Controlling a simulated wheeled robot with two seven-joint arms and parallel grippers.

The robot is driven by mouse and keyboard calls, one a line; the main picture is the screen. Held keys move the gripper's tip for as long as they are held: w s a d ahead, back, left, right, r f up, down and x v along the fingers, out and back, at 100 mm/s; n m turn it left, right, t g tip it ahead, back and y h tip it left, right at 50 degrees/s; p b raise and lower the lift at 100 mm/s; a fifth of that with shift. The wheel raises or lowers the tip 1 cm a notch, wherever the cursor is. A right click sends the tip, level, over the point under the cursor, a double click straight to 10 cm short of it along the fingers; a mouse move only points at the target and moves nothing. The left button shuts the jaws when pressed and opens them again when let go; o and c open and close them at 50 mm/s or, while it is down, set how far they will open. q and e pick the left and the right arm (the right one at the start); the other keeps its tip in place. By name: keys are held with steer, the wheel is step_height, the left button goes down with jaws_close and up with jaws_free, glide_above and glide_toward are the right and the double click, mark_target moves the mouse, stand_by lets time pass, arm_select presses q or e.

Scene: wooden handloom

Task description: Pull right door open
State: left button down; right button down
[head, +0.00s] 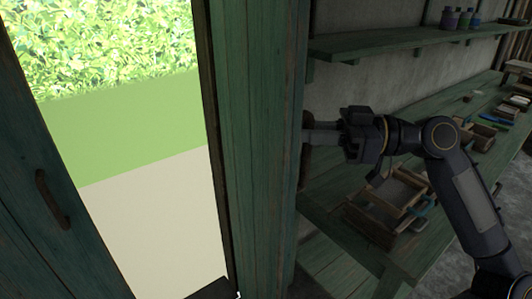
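The right door (255,130) is a green plank panel in the middle of the head view, standing beside the bright doorway. A dark curved handle (305,170) shows at its right side, partly covered by my gripper. My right gripper (318,133) comes in from the right, with its fingers level and reaching the handle. Whether the fingers are closed around the handle or only beside it I cannot tell. My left gripper is not in view.
The left door (25,130) with its brown handle (53,198) stands at the left. Grass and bushes show through the doorway.

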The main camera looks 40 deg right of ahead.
steer(key=d+n+g+y+p, duration=0.1)
steer(key=d+g, duration=0.1)
steer(key=d, duration=0.9)
steer(key=shift+r+n, duration=0.15)
steer(key=shift+n, duration=0.15)
steer(key=shift+w+d, duration=0.1)
steer(key=c, duration=1.4)
jaws_free()
steer(key=v, duration=0.7)
steer(key=shift+d+p, duration=0.35)
